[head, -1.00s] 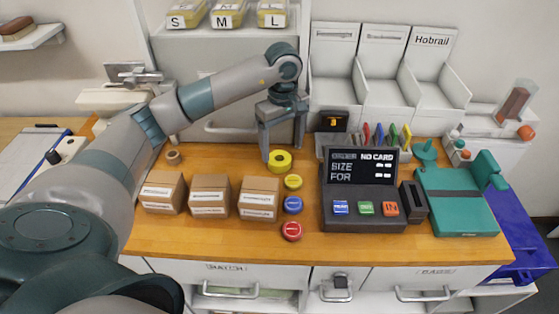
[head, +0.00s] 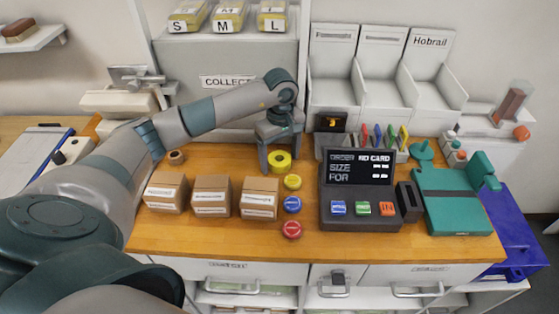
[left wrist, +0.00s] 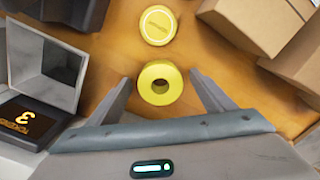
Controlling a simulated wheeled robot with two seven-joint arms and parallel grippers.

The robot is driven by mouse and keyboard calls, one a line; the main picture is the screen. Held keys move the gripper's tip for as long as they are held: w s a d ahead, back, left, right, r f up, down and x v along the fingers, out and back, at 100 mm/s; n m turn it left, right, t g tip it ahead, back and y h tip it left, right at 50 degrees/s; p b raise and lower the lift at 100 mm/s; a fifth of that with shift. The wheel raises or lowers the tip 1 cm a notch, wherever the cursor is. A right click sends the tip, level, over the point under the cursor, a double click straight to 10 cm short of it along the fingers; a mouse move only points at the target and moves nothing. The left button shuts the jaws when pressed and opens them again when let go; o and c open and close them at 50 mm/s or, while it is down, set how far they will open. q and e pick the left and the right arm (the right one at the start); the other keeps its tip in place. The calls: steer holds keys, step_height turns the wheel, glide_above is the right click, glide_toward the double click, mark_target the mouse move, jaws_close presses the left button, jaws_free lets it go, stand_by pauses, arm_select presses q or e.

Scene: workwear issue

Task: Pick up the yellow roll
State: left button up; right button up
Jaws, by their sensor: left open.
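The yellow roll (head: 279,161) lies on the wooden counter behind the yellow round button. In the left wrist view the yellow roll (left wrist: 160,83) shows its dark centre hole and sits between the two fingers. My left gripper (head: 281,163) points down at the roll, with its fingers apart on either side of it. In the left wrist view the fingers of the left gripper (left wrist: 163,92) stand clear of the roll, with a gap on each side. My right gripper is not in view.
Three cardboard boxes (head: 212,196) stand to the left. Yellow, blue (head: 292,204) and red buttons line up in front of the roll. A dark order terminal (head: 358,190) stands to the right. A grey cabinet is behind. A small tape ring (head: 176,157) lies at the left.

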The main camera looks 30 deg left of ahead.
arm_select(q)
steer(key=c, duration=1.2)
steer(key=shift+o, duration=0.2)
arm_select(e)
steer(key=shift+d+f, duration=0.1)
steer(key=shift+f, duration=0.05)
